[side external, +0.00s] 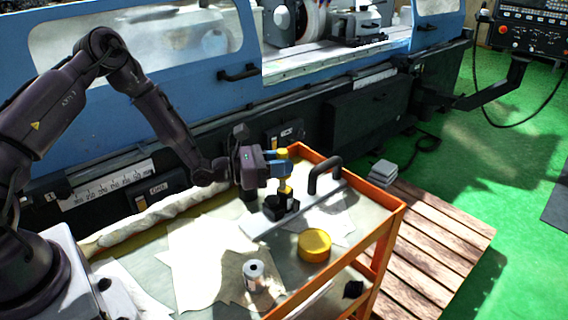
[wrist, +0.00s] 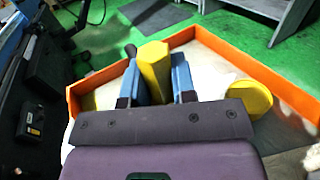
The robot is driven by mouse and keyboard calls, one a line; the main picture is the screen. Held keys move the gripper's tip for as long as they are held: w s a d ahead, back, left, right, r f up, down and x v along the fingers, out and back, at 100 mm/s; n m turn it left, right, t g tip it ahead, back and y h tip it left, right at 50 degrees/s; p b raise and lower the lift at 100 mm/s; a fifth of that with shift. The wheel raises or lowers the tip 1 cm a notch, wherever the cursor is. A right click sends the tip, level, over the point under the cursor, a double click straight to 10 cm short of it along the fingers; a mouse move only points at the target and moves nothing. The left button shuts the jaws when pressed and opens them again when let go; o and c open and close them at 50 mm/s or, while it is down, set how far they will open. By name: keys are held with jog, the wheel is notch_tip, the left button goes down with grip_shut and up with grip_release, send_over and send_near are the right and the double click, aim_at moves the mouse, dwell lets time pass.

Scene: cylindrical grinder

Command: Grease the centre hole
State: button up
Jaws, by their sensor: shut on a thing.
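My gripper (side external: 279,168) has blue fingers and is shut on a yellow-handled tool (side external: 285,187), above the cart. In the wrist view the tool's yellow, faceted handle (wrist: 154,68) stands between the blue fingers (wrist: 156,80). The tool is about upright, its lower end at a black block (side external: 281,206) on a pale plate; I cannot tell whether it sits in the block or just above it. A round yellow tin (side external: 314,245) stands on the cart; it also shows in the wrist view (wrist: 250,99). I cannot make out the centre hole in either view.
The cart has an orange raised rim (side external: 385,228). A black handle (side external: 325,174) rises from the pale plate, close right of my gripper. A white cylinder (side external: 257,277) and paper sheets (side external: 205,262) lie nearer. The blue grinder (side external: 150,60) stands behind, its front opening (side external: 335,60) showing the work area.

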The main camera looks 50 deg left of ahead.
aim_at(283, 151)
jog(key=shift+d, duration=0.1)
jog(key=shift+w+d, duration=0.25)
jog(key=shift+d, duration=0.2)
jog(key=shift+a, duration=0.1)
jog(key=shift+s+a, duration=0.25)
jog(key=shift+a, duration=0.25)
jog(key=shift+d, duration=0.15)
jog(key=shift+w+d, duration=0.15)
jog(key=shift+d, duration=0.05)
jog(key=shift+r, duration=3.05)
